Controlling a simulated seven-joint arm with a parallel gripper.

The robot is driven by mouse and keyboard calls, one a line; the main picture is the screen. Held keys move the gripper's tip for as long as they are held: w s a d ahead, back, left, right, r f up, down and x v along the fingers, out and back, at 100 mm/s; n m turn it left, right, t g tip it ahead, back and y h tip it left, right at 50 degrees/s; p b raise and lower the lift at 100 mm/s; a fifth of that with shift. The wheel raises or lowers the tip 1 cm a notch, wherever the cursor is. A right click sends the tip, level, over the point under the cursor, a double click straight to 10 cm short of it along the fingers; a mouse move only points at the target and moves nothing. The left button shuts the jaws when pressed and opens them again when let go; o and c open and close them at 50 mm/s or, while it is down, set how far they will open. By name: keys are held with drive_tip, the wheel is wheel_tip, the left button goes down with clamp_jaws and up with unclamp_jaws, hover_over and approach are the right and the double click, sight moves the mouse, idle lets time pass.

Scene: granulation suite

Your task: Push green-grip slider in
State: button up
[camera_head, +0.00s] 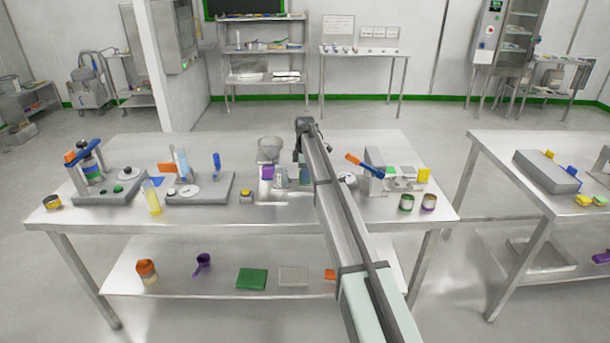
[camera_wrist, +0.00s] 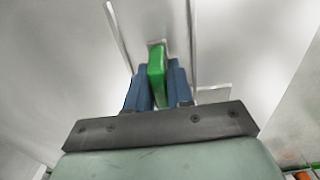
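In the wrist view, the green grip (camera_wrist: 157,72) stands between the two blue fingers of my gripper (camera_wrist: 161,70). The fingers lie close against its two sides, and its end reaches a little past the fingertips. The grip sits over a pale grey metal surface with a slot-like outline. How far the slider is in cannot be told. In the head view, my arm crosses the table and hides the slider and most of the gripper, beside a device with a grey funnel (camera_head: 271,149).
The steel table (camera_head: 258,218) also bears a lever press (camera_head: 85,165), a balance-like device (camera_head: 195,188), a yellow cylinder (camera_head: 152,197), a blue-handled unit (camera_head: 390,170) and two small cups (camera_head: 407,203). A second table (camera_head: 500,165) stands at the right. The table's front strip is mostly clear.

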clamp_jaws()
drive_tip(key=shift+a, duration=2.1)
drive_tip(key=shift+o, duration=1.5)
unclamp_jaws()
drive_tip(key=shift+a, duration=0.1)
drive_tip(key=shift+o, duration=0.7)
